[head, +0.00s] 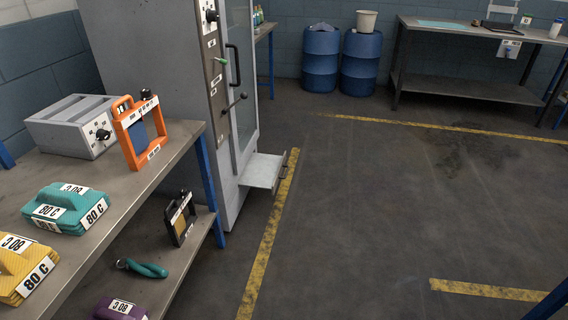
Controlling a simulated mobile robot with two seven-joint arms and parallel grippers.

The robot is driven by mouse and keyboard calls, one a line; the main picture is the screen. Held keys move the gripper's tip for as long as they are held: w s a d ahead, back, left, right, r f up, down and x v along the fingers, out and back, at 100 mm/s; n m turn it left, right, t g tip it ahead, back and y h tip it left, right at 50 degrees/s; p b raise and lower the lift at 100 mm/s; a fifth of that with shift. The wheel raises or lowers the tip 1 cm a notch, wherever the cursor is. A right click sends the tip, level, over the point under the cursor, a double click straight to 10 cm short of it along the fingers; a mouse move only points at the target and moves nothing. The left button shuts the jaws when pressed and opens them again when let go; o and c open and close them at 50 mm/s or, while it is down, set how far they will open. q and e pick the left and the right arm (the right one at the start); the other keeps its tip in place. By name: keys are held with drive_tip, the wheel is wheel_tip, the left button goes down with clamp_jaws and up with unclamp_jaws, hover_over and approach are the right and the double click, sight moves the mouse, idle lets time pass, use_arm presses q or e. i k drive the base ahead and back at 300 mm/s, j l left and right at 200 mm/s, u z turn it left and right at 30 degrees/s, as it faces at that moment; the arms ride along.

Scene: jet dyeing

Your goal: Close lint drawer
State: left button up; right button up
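The lint drawer (262,172) is a light grey, tray-like drawer low on the front of the tall grey machine (160,60). It sticks out of the machine over the floor, so it stands open. Its outer edge is close to the yellow floor line. The machine's front above it has a door with a dark handle (234,62) and a lever (236,102). Neither of my grippers shows in the head view.
A metal shelf bench (125,186) at left holds a grey box unit (72,124), an orange frame (141,132) and teal and yellow packs. Blue barrels (320,60) and a workbench (440,86) stand at the back. The floor at right is clear.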

sight(262, 170)
drive_tip(key=i+l, duration=0.15)
drive_tip(key=i, duration=0.25)
drive_tip(key=i+l, duration=0.2)
drive_tip(key=i, duration=0.25)
drive_tip(key=i+u, duration=0.1)
drive_tip(key=u, duration=0.55)
drive_tip(key=i+l+u, duration=0.1)
drive_tip(key=l+u, duration=0.25)
drive_tip(key=i+l+u, duration=0.1)
drive_tip(key=l+u, duration=0.35)
drive_tip(key=l, duration=0.25)
drive_tip(key=i+l+u, duration=0.2)
drive_tip(key=l, duration=0.2)
drive_tip(key=i+l+u, duration=0.1)
drive_tip(key=l, duration=1.05)
drive_tip(key=l+u, duration=0.1)
drive_tip(key=l, duration=1)
drive_tip(key=i+l, duration=0.1)
drive_tip(key=i, duration=0.35)
